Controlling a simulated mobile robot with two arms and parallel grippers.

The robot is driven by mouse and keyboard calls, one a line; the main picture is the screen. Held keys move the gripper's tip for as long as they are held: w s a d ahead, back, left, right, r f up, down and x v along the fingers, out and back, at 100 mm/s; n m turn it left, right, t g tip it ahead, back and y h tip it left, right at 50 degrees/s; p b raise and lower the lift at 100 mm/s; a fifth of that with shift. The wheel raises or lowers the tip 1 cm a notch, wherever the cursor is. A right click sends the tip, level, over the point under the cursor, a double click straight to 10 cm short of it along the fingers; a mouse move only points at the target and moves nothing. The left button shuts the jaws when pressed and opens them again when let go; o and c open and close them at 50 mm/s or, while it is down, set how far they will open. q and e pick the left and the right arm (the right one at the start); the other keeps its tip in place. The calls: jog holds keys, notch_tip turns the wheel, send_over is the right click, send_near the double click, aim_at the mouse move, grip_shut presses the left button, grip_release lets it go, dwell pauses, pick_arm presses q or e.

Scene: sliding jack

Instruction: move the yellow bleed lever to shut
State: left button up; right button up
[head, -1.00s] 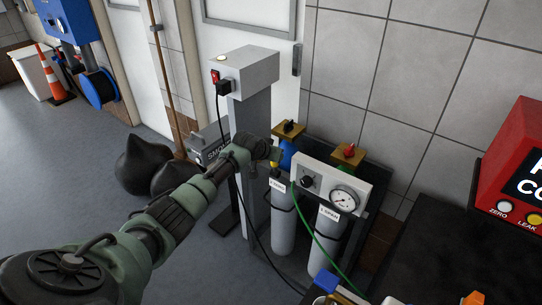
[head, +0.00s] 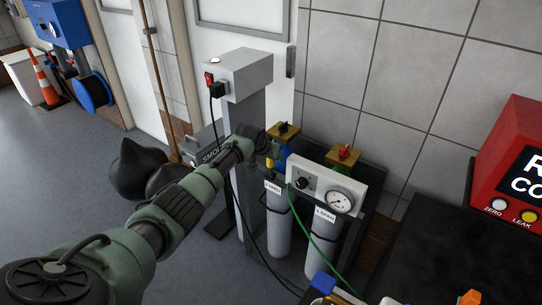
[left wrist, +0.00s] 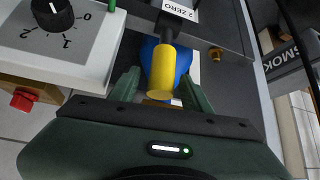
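In the head view the lever's small yellow tip (head: 270,163) shows at the left cylinder's top, partly hidden by my left gripper (head: 270,147). In the left wrist view my left gripper (left wrist: 160,92) is open, one green finger on each side of the lever. I see gaps, so it does not look gripped. My right gripper is not in view.
A white panel with a black knob and gauge (head: 341,201) sits right of the lever. A grey post with a box (head: 241,75) stands close on the left. A green hose (head: 315,240) and black cable hang nearby. A red unit (head: 515,165) is at the far right.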

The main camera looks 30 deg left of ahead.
pick_arm(q)
jog(key=shift+r, duration=0.1)
jog(key=shift+s+r, duration=0.4)
jog(key=shift+r, duration=0.1)
jog(key=v, duration=0.6)
jog(key=shift+s, duration=0.1)
